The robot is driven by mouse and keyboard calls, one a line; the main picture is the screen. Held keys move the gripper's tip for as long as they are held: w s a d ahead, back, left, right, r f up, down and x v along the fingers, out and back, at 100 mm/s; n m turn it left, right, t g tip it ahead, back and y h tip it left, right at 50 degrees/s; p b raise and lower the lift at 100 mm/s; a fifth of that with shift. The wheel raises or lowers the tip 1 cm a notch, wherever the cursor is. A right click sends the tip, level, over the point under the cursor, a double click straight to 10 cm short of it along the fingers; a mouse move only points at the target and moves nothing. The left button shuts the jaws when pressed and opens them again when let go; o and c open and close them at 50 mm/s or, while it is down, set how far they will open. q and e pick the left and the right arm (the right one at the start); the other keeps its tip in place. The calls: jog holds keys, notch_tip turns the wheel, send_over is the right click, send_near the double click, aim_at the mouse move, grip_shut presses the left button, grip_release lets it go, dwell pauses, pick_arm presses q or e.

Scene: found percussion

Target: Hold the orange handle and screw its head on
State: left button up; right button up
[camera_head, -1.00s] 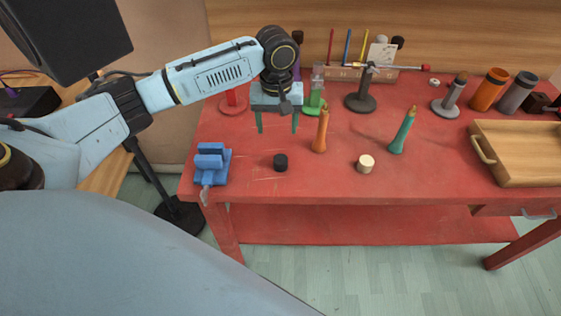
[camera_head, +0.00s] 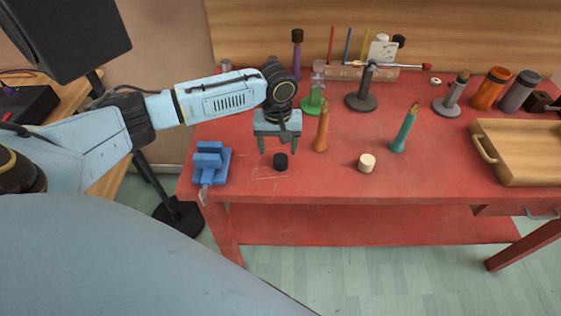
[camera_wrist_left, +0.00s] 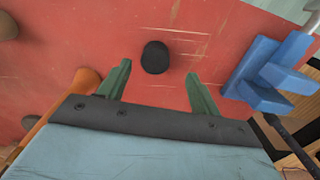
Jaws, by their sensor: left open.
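The orange handle (camera_head: 321,130) stands upright on the red table, with a thin tan tip on top. It also shows at the left of the left wrist view (camera_wrist_left: 86,80). A black head (camera_head: 281,161) lies on the table left of the handle and a little nearer. A cream head (camera_head: 367,162) and a teal handle (camera_head: 404,130) stand further right. My left gripper (camera_head: 278,151) is open and empty above the table, close to the black head. In the left wrist view the black head (camera_wrist_left: 155,57) shows ahead, between the lines of the two green fingers. My right gripper is not in view.
A blue vise (camera_head: 211,163) sits at the table's left front corner. A wooden tray (camera_head: 540,178) lies at the right. Stands and jars line the back, including a dark stand (camera_head: 361,102) and an orange jar (camera_head: 491,89). The table front between vise and tray is mostly clear.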

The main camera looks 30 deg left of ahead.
aim_at(280, 158)
pick_arm(q)
jog(key=f, duration=0.3)
jog(key=f+b, duration=0.1)
jog(key=f, duration=0.1)
jog(key=shift+w+d+f, duration=0.15)
jog(key=shift+w+d, duration=0.05)
jog(key=shift+d, duration=0.1)
jog(key=shift+c, duration=0.4)
jog(key=c, duration=1)
